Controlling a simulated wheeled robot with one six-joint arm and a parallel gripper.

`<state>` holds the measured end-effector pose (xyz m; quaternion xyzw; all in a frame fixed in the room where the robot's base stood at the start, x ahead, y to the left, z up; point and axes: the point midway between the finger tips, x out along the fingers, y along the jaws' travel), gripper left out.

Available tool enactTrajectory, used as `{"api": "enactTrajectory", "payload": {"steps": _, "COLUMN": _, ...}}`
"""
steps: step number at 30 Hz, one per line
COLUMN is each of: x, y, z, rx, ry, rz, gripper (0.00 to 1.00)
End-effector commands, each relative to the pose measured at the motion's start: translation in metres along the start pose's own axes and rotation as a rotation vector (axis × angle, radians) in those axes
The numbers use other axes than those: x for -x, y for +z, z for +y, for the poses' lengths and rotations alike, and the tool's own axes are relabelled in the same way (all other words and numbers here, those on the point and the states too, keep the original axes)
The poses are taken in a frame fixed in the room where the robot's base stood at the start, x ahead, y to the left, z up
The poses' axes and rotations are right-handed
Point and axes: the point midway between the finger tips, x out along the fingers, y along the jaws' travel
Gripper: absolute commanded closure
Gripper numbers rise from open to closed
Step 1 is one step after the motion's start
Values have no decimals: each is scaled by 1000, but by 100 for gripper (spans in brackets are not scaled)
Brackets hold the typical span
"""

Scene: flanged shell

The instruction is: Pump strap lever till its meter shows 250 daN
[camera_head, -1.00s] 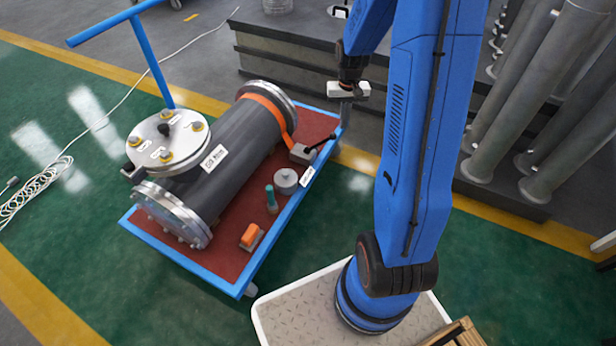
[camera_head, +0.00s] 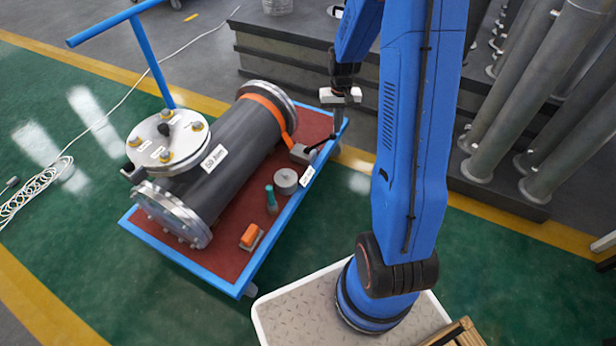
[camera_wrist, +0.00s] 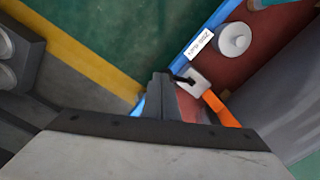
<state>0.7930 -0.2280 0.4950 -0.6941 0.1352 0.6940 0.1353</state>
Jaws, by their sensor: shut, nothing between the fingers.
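The orange strap (camera_head: 280,117) goes round the dark grey shell (camera_head: 233,148) near its far flange. Its tensioner (camera_head: 299,154) is a grey block at the right side of the shell, on the red cart deck. A dark lever (camera_head: 322,143) sticks out from it to the upper right. In the wrist view the lever (camera_wrist: 181,78) and tensioner (camera_wrist: 199,82) lie just right of my fingers. My gripper (camera_head: 334,128) is shut and empty, beside the lever's outer end; I cannot tell whether it touches. No meter reading is legible.
A white label (camera_head: 307,174) sits on the cart's blue edge (camera_head: 272,228); its text is too small to read surely. A grey round weight (camera_head: 286,181), a teal bottle (camera_head: 271,200) and an orange-topped item (camera_head: 250,236) stand on the deck. Grey pipes (camera_head: 535,100) stand right.

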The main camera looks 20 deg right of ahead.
Motion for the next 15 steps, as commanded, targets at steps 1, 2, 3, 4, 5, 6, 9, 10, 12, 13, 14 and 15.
{"api": "enactTrajectory", "payload": {"steps": 1, "x": 0, "y": 0, "z": 0, "rx": 0, "ry": 0, "rz": 0, "gripper": 100}}
{"api": "enactTrajectory", "payload": {"steps": 2, "x": 0, "y": 0, "z": 0, "rx": 0, "ry": 0, "rz": 0, "gripper": 100}}
{"api": "enactTrajectory", "payload": {"steps": 3, "x": 0, "y": 0, "z": 0, "rx": 0, "ry": 0, "rz": 0, "gripper": 100}}
{"api": "enactTrajectory", "payload": {"steps": 4, "x": -1, "y": 0, "z": 0, "rx": 0, "ry": 0, "rz": 0, "gripper": 100}}
{"api": "enactTrajectory", "payload": {"steps": 5, "x": -2, "y": 0, "z": 1, "rx": 0, "ry": 0, "rz": -1, "gripper": 100}}
{"api": "enactTrajectory", "payload": {"steps": 6, "x": -4, "y": 1, "z": 1, "rx": 0, "ry": 0, "rz": -1, "gripper": 100}}
{"api": "enactTrajectory", "payload": {"steps": 9, "x": -8, "y": 2, "z": 2, "rx": 0, "ry": 0, "rz": -2, "gripper": 100}}
{"api": "enactTrajectory", "payload": {"steps": 10, "x": -10, "y": 2, "z": 2, "rx": 0, "ry": 0, "rz": -2, "gripper": 100}}
{"api": "enactTrajectory", "payload": {"steps": 12, "x": -13, "y": 2, "z": 3, "rx": 0, "ry": 0, "rz": -2, "gripper": 100}}
{"api": "enactTrajectory", "payload": {"steps": 13, "x": -14, "y": 2, "z": 3, "rx": 0, "ry": 0, "rz": -1, "gripper": 100}}
{"api": "enactTrajectory", "payload": {"steps": 14, "x": -16, "y": 2, "z": 4, "rx": 0, "ry": 0, "rz": -1, "gripper": 100}}
{"api": "enactTrajectory", "payload": {"steps": 15, "x": -18, "y": 3, "z": 4, "rx": 0, "ry": 0, "rz": -1, "gripper": 100}}
